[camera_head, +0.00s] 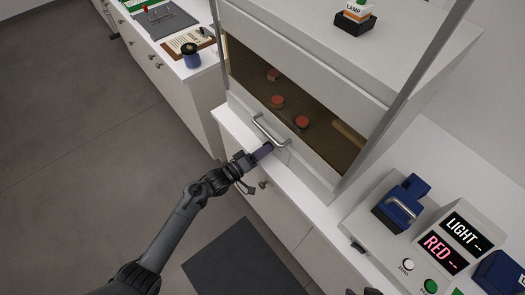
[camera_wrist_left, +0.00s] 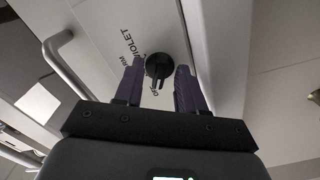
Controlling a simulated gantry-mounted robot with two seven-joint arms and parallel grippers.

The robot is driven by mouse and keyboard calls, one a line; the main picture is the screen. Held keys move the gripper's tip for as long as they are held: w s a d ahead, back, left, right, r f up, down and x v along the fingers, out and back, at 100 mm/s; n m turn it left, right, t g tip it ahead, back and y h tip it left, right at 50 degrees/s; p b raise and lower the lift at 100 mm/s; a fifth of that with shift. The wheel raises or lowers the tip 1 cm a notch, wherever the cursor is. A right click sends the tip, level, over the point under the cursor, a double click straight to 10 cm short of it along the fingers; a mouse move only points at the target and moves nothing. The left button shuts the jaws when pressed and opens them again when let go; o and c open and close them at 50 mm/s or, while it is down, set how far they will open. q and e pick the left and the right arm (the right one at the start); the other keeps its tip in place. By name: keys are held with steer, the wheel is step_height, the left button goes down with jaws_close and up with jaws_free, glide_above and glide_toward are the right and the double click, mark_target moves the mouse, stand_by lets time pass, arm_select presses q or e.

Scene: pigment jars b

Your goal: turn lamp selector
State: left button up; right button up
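The lamp selector is a dark round knob (camera_wrist_left: 158,66) on a pale panel in the left wrist view. Printed words, one reading VIOLET (camera_wrist_left: 146,39), stand around it; the others are partly hidden. My left gripper (camera_wrist_left: 160,82) is open, with one finger on either side of the knob in that view. I cannot tell whether the fingers touch it. Small dark parts at the bottom edge may belong to my right gripper (camera_head: 370,291).
A metal bar handle (camera_head: 270,131) is close above my left gripper. Several red-capped jars (camera_head: 302,122) sit behind the cabinet's brown window. A dark mat (camera_head: 238,262) lies on the floor.

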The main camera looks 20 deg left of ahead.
arm_select(q)
jaws_close()
steer(key=shift+m, duration=0.4)
steer(key=m, duration=0.6)
steer(key=shift+f+m, duration=0.1)
steer(key=shift+m, duration=0.2)
steer(key=m, duration=0.5)
steer(key=shift+a+b, duration=0.1)
steer(key=shift+b, duration=0.2)
steer(key=shift+m, duration=1.6)
